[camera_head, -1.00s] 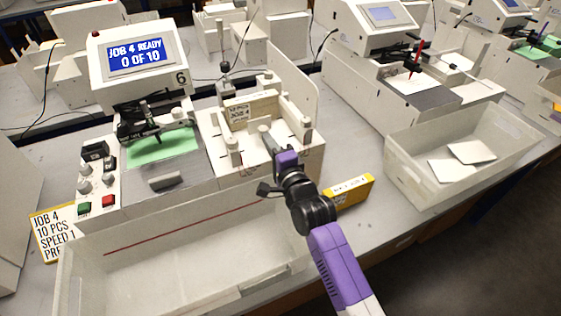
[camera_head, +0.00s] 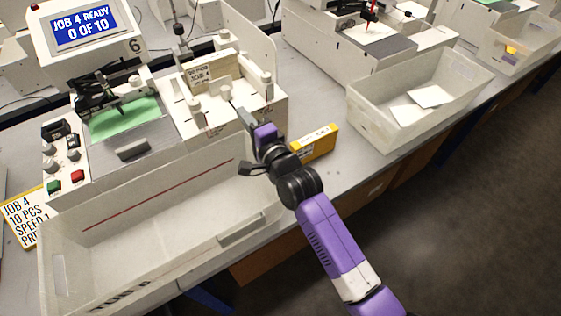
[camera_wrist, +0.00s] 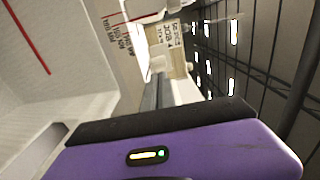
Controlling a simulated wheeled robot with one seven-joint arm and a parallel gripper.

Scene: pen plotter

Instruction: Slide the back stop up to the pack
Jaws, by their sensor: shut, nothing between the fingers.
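The pack (camera_head: 205,72) is a cream block with a JOB 4 label, upright in the white feeder tray beside plotter 6. Its label also shows in the wrist view (camera_wrist: 173,36). A small white upright post (camera_head: 225,92) stands in front of the pack, apart from it; it may be the back stop, but I cannot tell surely. My gripper (camera_head: 242,115) is shut and empty at the feeder's front edge, short of that post. In the wrist view its grey fingers (camera_wrist: 152,92) point toward the feeder.
White posts (camera_head: 195,108) and a tall side panel (camera_head: 250,50) flank the feeder. A large open bin (camera_head: 150,225) lies in front of the plotter. A yellow box (camera_head: 315,145) sits right of my wrist. Another bin (camera_head: 415,105) with white cards stands farther right.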

